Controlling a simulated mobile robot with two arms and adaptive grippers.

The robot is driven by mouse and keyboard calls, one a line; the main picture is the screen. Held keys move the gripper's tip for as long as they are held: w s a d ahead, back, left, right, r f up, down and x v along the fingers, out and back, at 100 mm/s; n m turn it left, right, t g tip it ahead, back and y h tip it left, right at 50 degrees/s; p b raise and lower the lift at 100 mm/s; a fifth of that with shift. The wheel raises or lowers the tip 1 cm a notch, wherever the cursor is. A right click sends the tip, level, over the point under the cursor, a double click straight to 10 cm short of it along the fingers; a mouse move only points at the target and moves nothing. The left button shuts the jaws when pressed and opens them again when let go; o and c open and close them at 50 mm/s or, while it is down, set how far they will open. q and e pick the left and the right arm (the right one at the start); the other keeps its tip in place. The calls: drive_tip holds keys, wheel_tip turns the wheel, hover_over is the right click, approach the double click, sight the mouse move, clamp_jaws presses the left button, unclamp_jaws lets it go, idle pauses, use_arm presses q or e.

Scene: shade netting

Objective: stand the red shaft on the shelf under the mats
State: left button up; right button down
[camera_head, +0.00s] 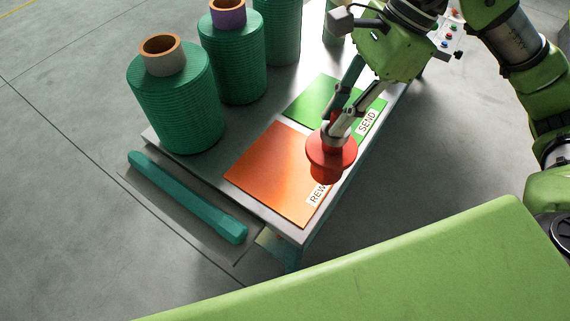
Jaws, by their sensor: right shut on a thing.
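The red shaft (328,166) has a wide round flange with a shorter stub below it. My right gripper (338,128) is shut on it from above and holds it over the near right edge of the orange mat, partly covering that mat's label. I cannot tell whether the shaft touches the mat. The orange mat (262,172), labelled "REW…", and the green mat (308,100), labelled "SEND", lie side by side on the grey shelf (215,160). My right gripper partly hides the green mat. My left gripper is out of view.
Several rolls of green netting (175,105) stand upright along the far left side of the shelf. A long teal bar (190,198) lies lower, beside the shelf's left edge. A panel with coloured buttons (452,38) is at the top right.

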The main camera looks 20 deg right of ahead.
drive_tip(key=shift+w+d+r+m, duration=0.15)
drive_tip(key=shift+r+m, duration=0.1)
drive_tip(key=shift+m, duration=0.15)
drive_tip(key=shift+w+a+f, duration=0.1)
drive_tip(key=shift+w+a, duration=0.1)
drive_tip(key=shift+w, duration=0.1)
drive_tip(key=w+a+f+p, duration=0.5)
drive_tip(key=w+f, duration=0.7)
drive_tip(key=shift+f, duration=0.35)
drive_tip(key=shift+a, duration=0.15)
drive_tip(key=shift+f, duration=0.2)
drive_tip(key=c, duration=1.9)
unclamp_jaws()
